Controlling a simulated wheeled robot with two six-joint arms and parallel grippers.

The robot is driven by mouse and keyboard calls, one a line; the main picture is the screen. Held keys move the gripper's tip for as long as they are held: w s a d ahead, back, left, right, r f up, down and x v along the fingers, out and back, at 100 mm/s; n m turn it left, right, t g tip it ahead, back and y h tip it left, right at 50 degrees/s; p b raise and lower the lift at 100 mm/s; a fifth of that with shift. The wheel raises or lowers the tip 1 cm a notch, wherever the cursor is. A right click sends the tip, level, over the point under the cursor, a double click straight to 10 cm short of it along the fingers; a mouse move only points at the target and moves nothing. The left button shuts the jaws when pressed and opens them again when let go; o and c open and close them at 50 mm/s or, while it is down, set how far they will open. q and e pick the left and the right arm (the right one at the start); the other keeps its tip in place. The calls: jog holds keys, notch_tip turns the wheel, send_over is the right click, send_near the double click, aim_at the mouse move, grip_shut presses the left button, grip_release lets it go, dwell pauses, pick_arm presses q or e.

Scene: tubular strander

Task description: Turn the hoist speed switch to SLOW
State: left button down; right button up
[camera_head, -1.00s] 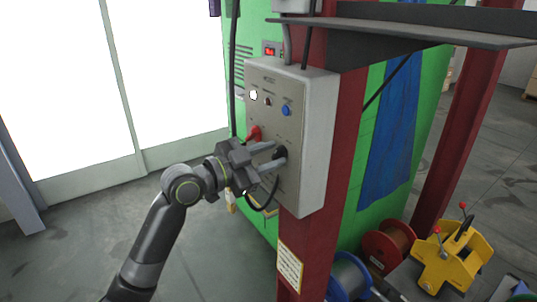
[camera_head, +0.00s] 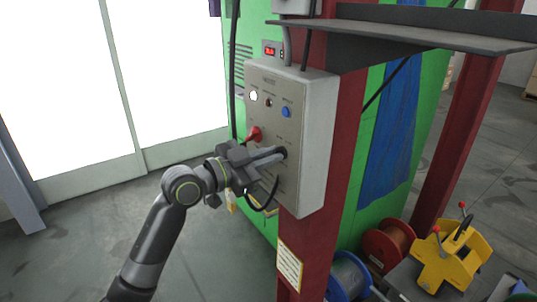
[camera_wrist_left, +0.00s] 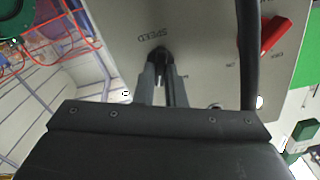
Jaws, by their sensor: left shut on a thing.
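The hoist control box (camera_head: 316,135) is a light grey panel on a red post. The black speed switch (camera_head: 281,153) sits low on its face. In the left wrist view the switch (camera_wrist_left: 159,54) shows beside the word SPEED, and the SLOW marking cannot be read. My left gripper (camera_head: 274,156) is at the panel, its fingers shut on the switch knob. In the left wrist view its two fingers (camera_wrist_left: 160,78) close around the knob, which is partly hidden. My right gripper is not in view.
A red switch handle (camera_head: 254,134) sits just above and left of the speed switch; it is also close in the left wrist view (camera_wrist_left: 268,37). A blue button (camera_head: 286,112) is higher up. A black cable hangs by the gripper. A grey shelf (camera_head: 430,35) juts out above right.

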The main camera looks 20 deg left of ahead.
pick_arm(q)
jog(key=n+p, duration=0.3)
jog(key=n, duration=0.3)
jog(key=shift+a+r, duration=0.1)
jog(key=shift+r, duration=0.05)
jog(key=shift+w+n+p, duration=0.1)
jog(key=shift+n+p, duration=1)
jog(key=shift+n, duration=0.9)
jog(key=shift+f, duration=0.2)
jog(key=c, duration=1.5)
grip_release()
jog(key=shift+a, duration=0.1)
